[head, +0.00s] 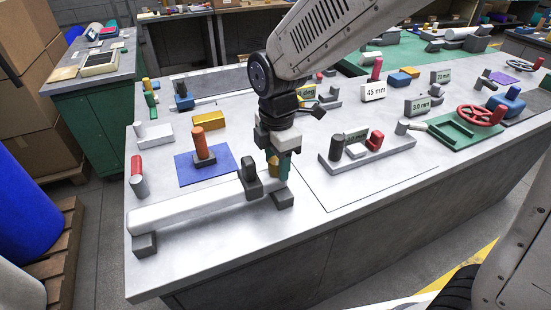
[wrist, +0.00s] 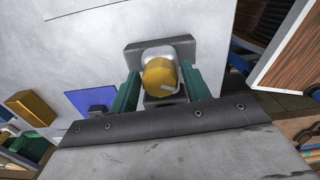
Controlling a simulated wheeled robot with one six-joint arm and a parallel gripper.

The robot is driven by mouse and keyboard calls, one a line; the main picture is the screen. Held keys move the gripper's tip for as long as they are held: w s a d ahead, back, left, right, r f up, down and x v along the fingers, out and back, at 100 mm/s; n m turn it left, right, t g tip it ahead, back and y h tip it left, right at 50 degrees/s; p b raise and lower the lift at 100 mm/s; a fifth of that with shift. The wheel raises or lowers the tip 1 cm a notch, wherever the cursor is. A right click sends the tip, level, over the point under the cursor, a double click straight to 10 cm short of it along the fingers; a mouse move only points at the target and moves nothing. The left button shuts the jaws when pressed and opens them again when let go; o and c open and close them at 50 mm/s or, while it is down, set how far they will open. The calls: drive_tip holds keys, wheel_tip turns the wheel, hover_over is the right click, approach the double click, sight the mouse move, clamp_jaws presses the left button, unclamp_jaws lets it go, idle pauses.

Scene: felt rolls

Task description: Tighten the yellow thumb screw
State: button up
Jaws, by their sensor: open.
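The yellow thumb screw (wrist: 158,74) is a faceted knob with a small pale mark on its face, in the middle of the wrist view. In the head view a bit of it (head: 273,166) shows beside my gripper (head: 281,169), at the right end of the white roll (head: 190,207). My gripper (wrist: 160,78) is open. Its green fingers stand on either side of the screw, with a narrow gap visible, at least on the left. Behind the screw are the pale roll end and a dark grey support block (wrist: 180,49). Contact cannot be told.
A blue mat (head: 188,178) with an orange post (head: 200,142) lies behind the roll. A dark upright clamp (head: 249,172) stands close left of my gripper. A grey rail with posts (head: 366,156) lies to the right. Bare grey table (head: 320,192) lies between.

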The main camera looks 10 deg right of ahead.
drive_tip(key=c, duration=1)
drive_tip(key=shift+o, duration=0.2)
drive_tip(key=m, duration=0.4)
drive_tip(key=shift+m, duration=1.8)
drive_tip(key=m, duration=0.7)
drive_tip(key=shift+m, duration=0.3)
